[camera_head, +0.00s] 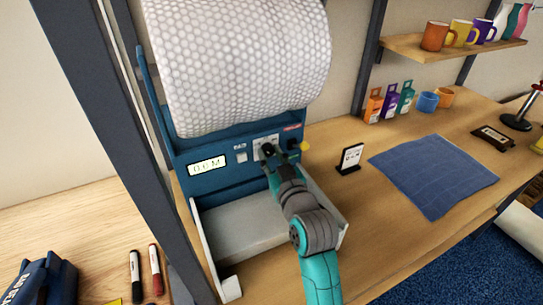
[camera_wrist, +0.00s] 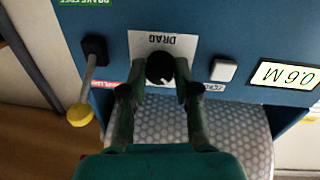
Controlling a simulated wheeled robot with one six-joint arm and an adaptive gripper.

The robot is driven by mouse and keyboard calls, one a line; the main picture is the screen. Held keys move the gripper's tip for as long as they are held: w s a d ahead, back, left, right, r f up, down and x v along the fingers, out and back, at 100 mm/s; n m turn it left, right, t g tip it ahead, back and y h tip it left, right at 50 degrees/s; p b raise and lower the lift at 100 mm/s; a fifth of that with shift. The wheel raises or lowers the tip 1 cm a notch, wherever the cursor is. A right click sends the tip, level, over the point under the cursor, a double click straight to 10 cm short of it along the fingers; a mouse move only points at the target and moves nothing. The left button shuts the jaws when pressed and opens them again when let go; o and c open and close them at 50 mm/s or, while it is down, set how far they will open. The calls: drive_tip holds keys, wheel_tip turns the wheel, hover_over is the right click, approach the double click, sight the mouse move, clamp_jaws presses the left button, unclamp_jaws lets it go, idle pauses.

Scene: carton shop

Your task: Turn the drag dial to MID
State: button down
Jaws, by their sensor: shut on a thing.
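The drag dial (camera_wrist: 159,66) is a round black knob with a small white mark, on a white plate (camera_wrist: 135,42) lettered DRAG, upside down in the wrist view. The mark points down and slightly right there. My gripper (camera_wrist: 158,88) is shut on the dial, one finger on each side. In the head view my gripper (camera_head: 267,156) reaches the blue machine's (camera_head: 205,187) front panel and hides most of the dial. Any position words around the dial are too small or hidden to read.
A lever with a yellow knob (camera_wrist: 80,115) sits beside the dial. A bubble-wrap roll (camera_head: 240,60) hangs above.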

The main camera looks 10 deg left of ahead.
drive_tip(key=shift+m, duration=0.3)
drive_tip(key=m, duration=0.4)
drive_tip(key=shift+r+m+g, duration=0.1)
drive_tip(key=shift+m+g, duration=0.4)
drive_tip(key=shift+m, duration=1.9)
drive_tip(key=c, duration=0.8)
unclamp_jaws()
drive_tip(key=shift+c, duration=0.2)
drive_tip(key=v, duration=1.2)
drive_tip(key=shift+d, duration=0.1)
